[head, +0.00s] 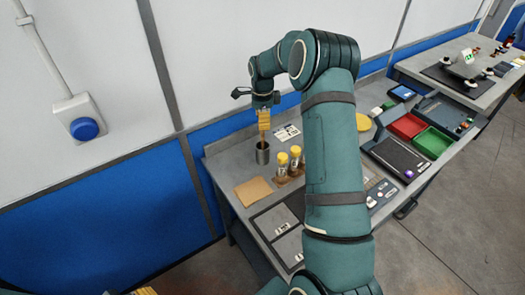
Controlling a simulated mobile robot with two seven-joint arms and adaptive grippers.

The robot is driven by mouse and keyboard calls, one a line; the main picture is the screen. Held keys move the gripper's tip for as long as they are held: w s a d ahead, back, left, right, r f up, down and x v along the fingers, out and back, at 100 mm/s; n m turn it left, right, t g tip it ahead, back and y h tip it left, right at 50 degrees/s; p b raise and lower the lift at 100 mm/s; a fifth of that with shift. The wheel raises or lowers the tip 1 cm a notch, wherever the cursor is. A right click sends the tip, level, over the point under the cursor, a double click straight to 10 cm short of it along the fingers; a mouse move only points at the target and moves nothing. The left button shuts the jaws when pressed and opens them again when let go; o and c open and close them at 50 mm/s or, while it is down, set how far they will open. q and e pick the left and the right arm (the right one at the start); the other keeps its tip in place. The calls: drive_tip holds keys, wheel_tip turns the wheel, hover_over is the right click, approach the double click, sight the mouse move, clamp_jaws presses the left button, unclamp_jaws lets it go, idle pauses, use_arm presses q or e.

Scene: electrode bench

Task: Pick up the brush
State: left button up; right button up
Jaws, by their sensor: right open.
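My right gripper (264,118), with yellow fingers, points down over a grey metal cup (262,154) near the back left of the bench. It is open. A thin brown-orange upright piece, which looks like the brush handle (263,138), stands up from the cup to the fingertips. The fingers are around or just in front of its top; I cannot tell which. The brush's lower end is hidden in the cup. A small yellow part at the bottom left edge looks like my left gripper (146,291); most of it is out of frame.
Yellow-capped jars (282,160) in a brown holder stand just right of the cup. A tan sheet (253,191) lies in front. Red (408,126) and green (431,142) trays are farther right. A blue-and-white wall is behind. My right arm hides the bench's middle.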

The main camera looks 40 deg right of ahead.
sight(262, 143)
drive_tip(key=shift+o, duration=0.3)
drive_tip(key=shift+s+a+f, duration=0.1)
drive_tip(key=shift+s+f, duration=0.05)
drive_tip(key=shift+f, duration=2.2)
clamp_jaws()
